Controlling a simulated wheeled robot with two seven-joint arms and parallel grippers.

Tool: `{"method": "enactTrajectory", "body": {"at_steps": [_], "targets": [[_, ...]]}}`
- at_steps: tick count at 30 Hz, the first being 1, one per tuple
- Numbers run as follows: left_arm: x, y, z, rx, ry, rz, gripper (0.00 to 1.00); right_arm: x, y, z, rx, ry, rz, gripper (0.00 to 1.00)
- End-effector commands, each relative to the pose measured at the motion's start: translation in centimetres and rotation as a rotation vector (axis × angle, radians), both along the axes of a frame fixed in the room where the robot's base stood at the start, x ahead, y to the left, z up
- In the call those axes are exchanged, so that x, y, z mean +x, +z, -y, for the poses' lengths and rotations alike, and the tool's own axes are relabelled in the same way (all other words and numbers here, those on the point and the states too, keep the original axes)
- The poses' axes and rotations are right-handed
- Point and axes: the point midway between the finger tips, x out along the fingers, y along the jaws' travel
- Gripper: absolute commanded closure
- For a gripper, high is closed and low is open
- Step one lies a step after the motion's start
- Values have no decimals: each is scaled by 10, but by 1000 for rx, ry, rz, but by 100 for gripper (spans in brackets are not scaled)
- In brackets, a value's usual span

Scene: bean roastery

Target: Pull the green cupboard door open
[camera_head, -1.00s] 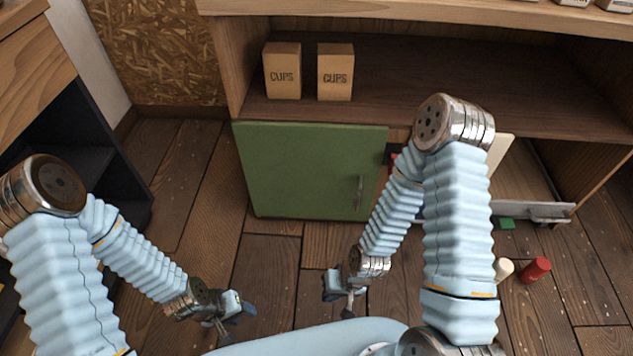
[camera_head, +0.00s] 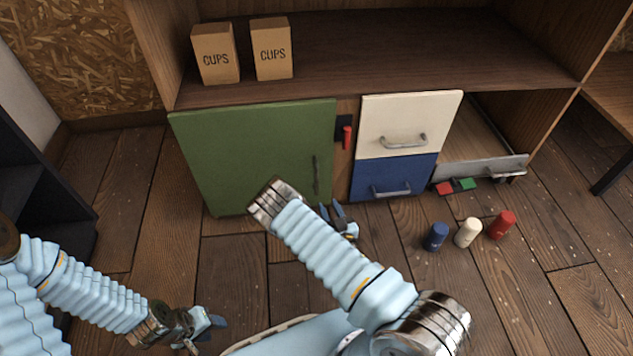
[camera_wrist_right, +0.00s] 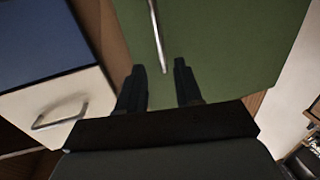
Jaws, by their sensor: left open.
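The green cupboard door (camera_head: 250,150) is closed, at the lower left of the shelf unit. Its vertical metal handle (camera_head: 316,175) is near the door's right edge. My right gripper (camera_head: 333,211) is just below and right of the handle, with its fingers apart and empty. In the right wrist view the handle (camera_wrist_right: 157,35) points toward the gap between the open fingertips (camera_wrist_right: 159,70), a little beyond them, against the green door (camera_wrist_right: 225,40). My left gripper (camera_head: 208,328) is low at the left, open and empty, away from the door.
A red latch-like piece (camera_head: 347,137) is right of the door. A cream drawer (camera_head: 408,115) sits above a blue drawer (camera_head: 375,182). Blue (camera_head: 436,237), cream (camera_head: 468,232) and red (camera_head: 502,225) cylinders stand on the floor. Two CUPS boxes (camera_head: 215,55) stand above. Floor left of the door is clear.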

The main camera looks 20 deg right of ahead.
Motion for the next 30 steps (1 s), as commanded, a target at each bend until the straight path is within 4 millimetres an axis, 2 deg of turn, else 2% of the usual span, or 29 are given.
{"method": "enactTrajectory", "body": {"at_steps": [9,15,21,28,29,30], "targets": [[0,-8,1,-2,-1,-1,57,72,-1,6,1,0,1,65],[0,-11,1,-3,-2,-2,57,105,-1,9,1,0,-2,65],[-1,-12,1,-4,-2,-3,57,118,0,10,0,-1,-3,65],[-1,-12,2,-4,-2,-3,57,119,0,11,0,-2,-4,65],[-1,-12,2,-4,-2,-3,57,119,0,11,0,-2,-4,67],[-1,-12,2,-4,-2,-3,57,119,0,11,0,-2,-4,73]]}}
